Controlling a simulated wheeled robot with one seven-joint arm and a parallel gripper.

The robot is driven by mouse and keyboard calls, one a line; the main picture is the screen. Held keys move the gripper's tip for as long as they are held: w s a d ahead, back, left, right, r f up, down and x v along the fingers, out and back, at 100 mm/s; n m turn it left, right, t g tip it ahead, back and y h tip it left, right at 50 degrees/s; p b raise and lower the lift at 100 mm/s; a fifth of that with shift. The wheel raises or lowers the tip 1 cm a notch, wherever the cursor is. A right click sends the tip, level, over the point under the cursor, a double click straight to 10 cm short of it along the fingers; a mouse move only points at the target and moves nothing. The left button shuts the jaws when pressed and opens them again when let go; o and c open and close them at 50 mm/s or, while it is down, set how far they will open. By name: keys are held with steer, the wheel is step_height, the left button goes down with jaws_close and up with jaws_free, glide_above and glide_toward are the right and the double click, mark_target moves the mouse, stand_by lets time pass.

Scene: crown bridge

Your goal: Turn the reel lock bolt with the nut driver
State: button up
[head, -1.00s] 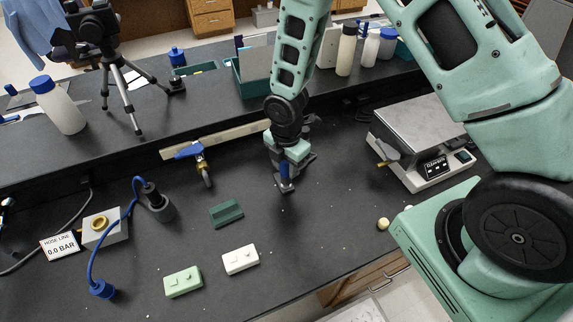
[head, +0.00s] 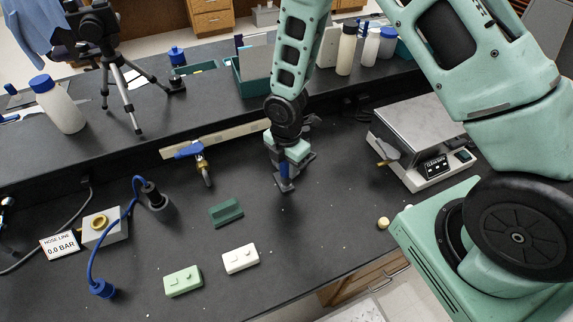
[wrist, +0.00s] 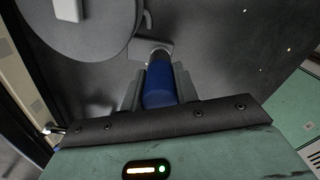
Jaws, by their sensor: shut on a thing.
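My gripper (wrist: 158,88) is shut on the blue handle of the nut driver (wrist: 160,85), which lies between its two grey fingers in the wrist view. A short shaft runs from the handle to a small grey block (wrist: 150,46). I cannot tell whether the tip touches the block or a bolt. A large grey disc (wrist: 85,30), perhaps the reel, fills the upper left of the wrist view. In the head view my gripper (head: 286,168) points down over the middle of the bench, with a little blue of the driver showing. The bolt cannot be made out.
A dark green block (head: 226,212), a white block (head: 240,259) and a light green block (head: 183,281) lie in front. A blue-handled valve (head: 190,151) is to the left, a scale (head: 420,135) to the right. Bench right of my gripper is mostly clear.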

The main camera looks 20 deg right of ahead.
steer(key=shift+f+b, duration=0.5)
steer(key=shift+f, duration=0.25)
steer(key=shift+m, duration=1.3)
steer(key=shift+m, duration=1.1)
jaws_close()
steer(key=shift+r+n, duration=0.1)
steer(key=shift+n, duration=1.1)
steer(key=shift+r+p, duration=0.15)
steer(key=shift+p, duration=0.2)
steer(key=shift+r+p, duration=1.6)
steer(key=shift+r, duration=0.3)
